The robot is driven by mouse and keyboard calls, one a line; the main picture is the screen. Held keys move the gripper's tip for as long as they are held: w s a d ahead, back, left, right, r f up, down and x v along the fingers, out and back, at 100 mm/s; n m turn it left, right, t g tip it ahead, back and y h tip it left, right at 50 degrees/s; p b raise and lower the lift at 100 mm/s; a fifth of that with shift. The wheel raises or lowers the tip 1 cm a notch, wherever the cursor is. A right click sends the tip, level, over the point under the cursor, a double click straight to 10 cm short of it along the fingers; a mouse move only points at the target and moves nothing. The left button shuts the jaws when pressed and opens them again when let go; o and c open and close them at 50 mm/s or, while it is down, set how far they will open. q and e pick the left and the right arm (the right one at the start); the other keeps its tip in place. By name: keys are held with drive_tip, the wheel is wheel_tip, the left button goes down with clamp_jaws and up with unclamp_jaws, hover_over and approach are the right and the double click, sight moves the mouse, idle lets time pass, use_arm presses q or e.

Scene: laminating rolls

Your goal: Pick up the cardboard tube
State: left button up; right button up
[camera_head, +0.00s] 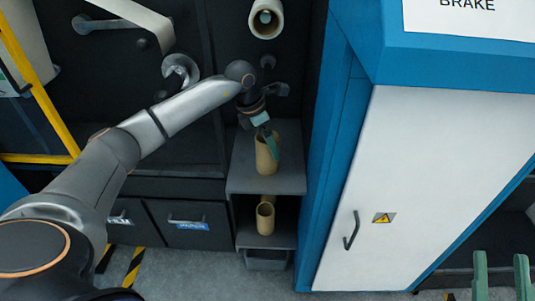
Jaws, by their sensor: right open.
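A tan cardboard tube (264,162) stands upright on the upper grey shelf, in the middle of the view. A second, similar tube (265,220) stands on the lower shelf. My left arm comes in from the left, and its gripper (267,137) is at the upper tube's top, its green fingers overlapping the rim. I cannot tell whether they grip the tube wall. My right gripper (501,280) is at the bottom right corner, its two green fingers apart and empty, far from both tubes.
The grey shelf unit (240,181) stands between dark drawers (190,224) and a blue-framed white cabinet (405,185) with a handle. A roll (277,24) sticks out above. A yellow rail (42,90) is at the left. Some floor is clear below.

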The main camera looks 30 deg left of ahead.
use_arm(q)
drive_tip(key=b+x, duration=0.1)
drive_tip(key=x, duration=0.3)
drive_tip(key=shift+a, duration=0.15)
drive_tip(key=shift+f, duration=0.35)
use_arm(e)
drive_tip(key=s+r+n+t+y, duration=0.1)
drive_tip(key=s+r+n+y, duration=0.3)
drive_tip(key=r+y, duration=0.1)
drive_tip(key=shift+s+a+r, duration=0.2)
drive_tip(key=shift+a+r, duration=0.2)
drive_tip(key=shift+r, duration=0.3)
use_arm(q)
drive_tip(key=shift+c, duration=0.2)
drive_tip(key=c, duration=1.2)
drive_tip(key=shift+r, duration=0.2)
